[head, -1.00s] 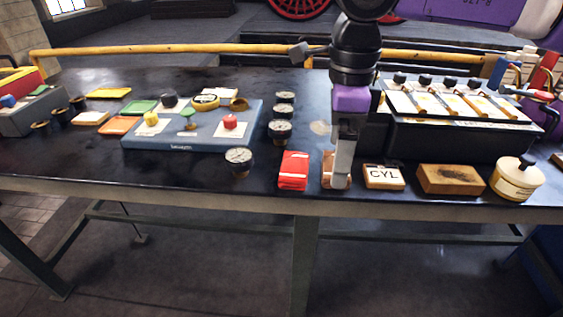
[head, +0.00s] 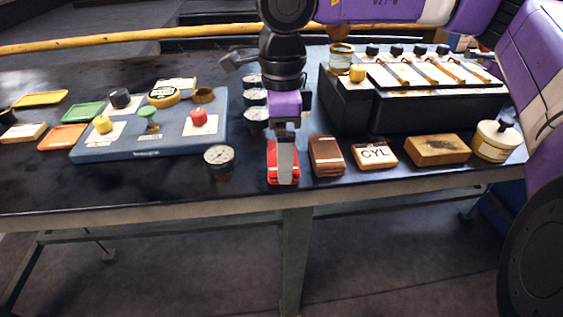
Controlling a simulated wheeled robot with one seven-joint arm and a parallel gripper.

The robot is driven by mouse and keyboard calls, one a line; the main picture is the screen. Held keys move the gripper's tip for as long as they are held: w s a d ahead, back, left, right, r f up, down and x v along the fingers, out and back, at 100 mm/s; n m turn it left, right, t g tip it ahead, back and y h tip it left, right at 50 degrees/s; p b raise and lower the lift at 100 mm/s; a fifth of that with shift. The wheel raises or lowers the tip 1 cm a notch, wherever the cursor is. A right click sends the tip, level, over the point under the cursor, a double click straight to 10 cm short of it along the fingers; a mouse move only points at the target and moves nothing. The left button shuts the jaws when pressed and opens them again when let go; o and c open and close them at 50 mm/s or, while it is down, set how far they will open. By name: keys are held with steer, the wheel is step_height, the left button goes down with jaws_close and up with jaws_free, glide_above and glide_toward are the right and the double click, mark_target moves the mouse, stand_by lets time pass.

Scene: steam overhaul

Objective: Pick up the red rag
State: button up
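The red rag (head: 272,177) lies folded near the front edge of the dark workbench, in the middle of the head view. My gripper (head: 284,178) points down over the rag and hides much of it. Red shows on both sides of the finger and below it. I see the gripper edge-on, so the gap between the fingers is hidden. I cannot tell whether it touches the rag.
A brown block (head: 326,156) stands close to the right of the rag, then a CYL box (head: 374,154), a wooden block (head: 437,150) and a lidded jar (head: 496,141). A gauge (head: 219,161) stands to the left. A blue-grey board (head: 150,146) lies farther left.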

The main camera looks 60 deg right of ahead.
step_height(320, 180, down, 2)
steer(key=c, duration=1.2)
steer(key=shift+r, duration=0.2)
step_height(320, 180, up, 20)
steer(key=p, duration=1.1)
steer(key=shift+f, duration=0.15)
